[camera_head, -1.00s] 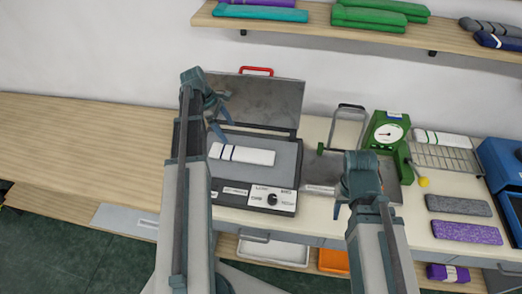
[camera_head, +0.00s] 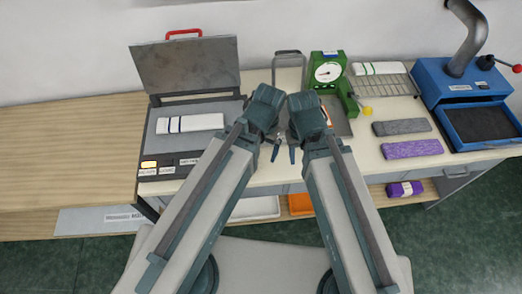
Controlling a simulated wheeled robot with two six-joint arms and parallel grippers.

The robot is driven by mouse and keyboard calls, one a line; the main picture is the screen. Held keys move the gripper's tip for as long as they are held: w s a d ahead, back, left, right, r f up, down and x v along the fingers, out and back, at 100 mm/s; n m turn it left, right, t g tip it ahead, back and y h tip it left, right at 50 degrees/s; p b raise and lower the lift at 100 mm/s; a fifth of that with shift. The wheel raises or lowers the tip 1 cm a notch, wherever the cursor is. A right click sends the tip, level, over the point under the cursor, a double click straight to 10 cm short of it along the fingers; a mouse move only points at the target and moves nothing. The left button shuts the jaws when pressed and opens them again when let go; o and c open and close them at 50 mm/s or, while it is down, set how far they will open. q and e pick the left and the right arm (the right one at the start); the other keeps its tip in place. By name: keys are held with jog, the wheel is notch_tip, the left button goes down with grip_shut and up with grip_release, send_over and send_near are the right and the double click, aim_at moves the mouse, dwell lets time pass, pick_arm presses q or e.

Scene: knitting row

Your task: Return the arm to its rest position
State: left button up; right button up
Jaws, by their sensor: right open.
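My two arms rise from the bottom edge and lean inward, with their wrists close together at the middle of the picture. My right gripper (camera_head: 284,152) is open and empty, its small fingers pointing down in front of the worktop. My left wrist (camera_head: 264,107) is beside my right wrist; the left gripper's fingers are mostly hidden, so their opening cannot be told. No object shows in either gripper.
An open press (camera_head: 187,64) with a white striped strip (camera_head: 189,122) is on the left. A green dial gauge (camera_head: 327,72) stands behind my wrists. Grey (camera_head: 401,127) and purple (camera_head: 412,148) strips lie to the right, near a blue machine (camera_head: 440,82). The wooden bench (camera_head: 65,150) at left is clear.

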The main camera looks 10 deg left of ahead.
pick_arm(q)
jog(key=shift+s+d+m, duration=0.2)
jog(key=shift+s+m, duration=0.05)
jog(key=shift+m, duration=0.05)
notch_tip(320, 180, down, 2)
jog(key=shift+f+b, duration=0.15)
jog(key=shift+b, duration=1)
